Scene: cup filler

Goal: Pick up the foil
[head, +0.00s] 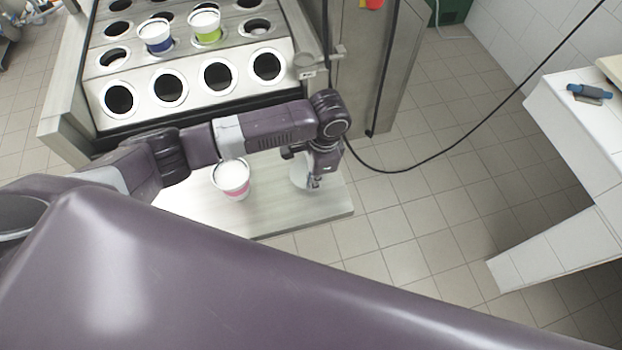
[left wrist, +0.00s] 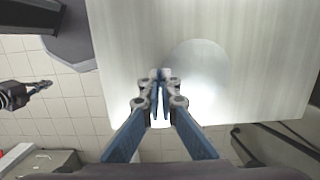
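The foil (head: 300,172) is a pale round disc at the right end of a light board (head: 275,215) in the head view. In the left wrist view the foil (left wrist: 203,66) shows as a faint grey circle on the board's bright surface. My left gripper (head: 316,182) points down at the foil's right side in the head view. In the left wrist view its fingertips (left wrist: 160,74) are together at the foil's left edge. I cannot tell whether the edge is pinched.
A white and pink cup (head: 232,180) stands on the board, left of the foil. Behind is a metal machine with round holes (head: 168,88), holding a blue cup (head: 156,38) and a green cup (head: 205,28). A black cable (head: 440,155) hangs at right over tiled floor.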

